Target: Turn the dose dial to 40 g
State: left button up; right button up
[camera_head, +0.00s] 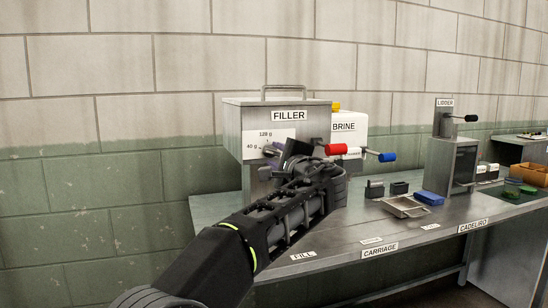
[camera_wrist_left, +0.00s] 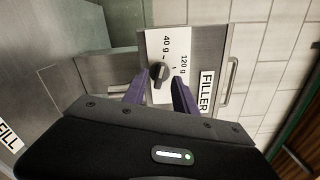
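The dose dial (camera_wrist_left: 159,75) is a dark round knob on the white scale plate (camera_wrist_left: 181,48) of the FILLER box (camera_head: 236,128). The plate carries the marks 40 g and 120 g, and it also shows in the head view (camera_head: 284,136). My left gripper (camera_wrist_left: 160,78) is open, with one purple finger on each side of the dial. I cannot tell whether the fingers touch it. The mark the dial points at is not clear. In the head view my left gripper (camera_head: 277,152) covers the dial. My right gripper is in neither view.
A red-ended handle (camera_head: 336,149) and a blue-ended handle (camera_head: 387,157) stick out right of my left gripper. The white BRINE box (camera_head: 349,126) stands behind. A metal tray (camera_head: 405,207), a blue block (camera_head: 429,198) and the LIDDER machine (camera_head: 451,160) stand along the bench to the right.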

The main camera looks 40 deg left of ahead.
pick_arm(q)
jog(key=v, duration=0.5)
jog(key=shift+s+d+b, duration=0.1)
jog(key=shift+d+b, duration=0.05)
jog(key=shift+b, duration=0.15)
